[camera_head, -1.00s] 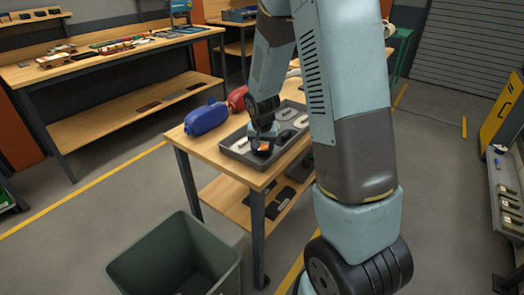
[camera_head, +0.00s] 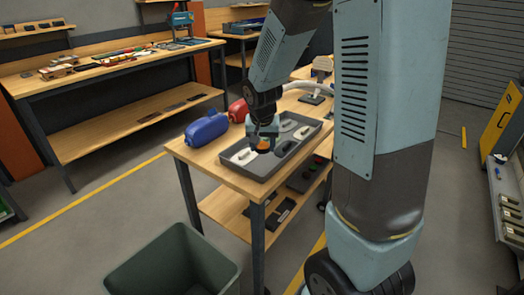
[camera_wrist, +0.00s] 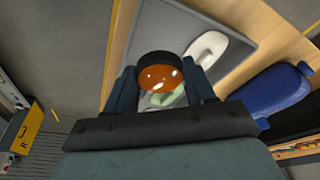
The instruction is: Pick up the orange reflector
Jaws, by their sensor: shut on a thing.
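The orange reflector (camera_wrist: 160,77) is a round, shiny orange disc with a dark rim. In the wrist view it sits between the two fingers of my gripper (camera_wrist: 161,88), which is shut on it. In the head view, my gripper (camera_head: 263,140) is over the grey tray (camera_head: 262,172) on the wooden table, with the orange reflector (camera_head: 263,146) just showing at its tip. The reflector appears raised above the tray. Its far side is hidden.
The tray holds several pale and dark parts. A blue container (camera_head: 206,129) and a red one (camera_head: 238,110) stand at the tray's left. A grey-green bin (camera_head: 172,262) stands on the floor in front. A workbench (camera_head: 110,68) runs along the back left.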

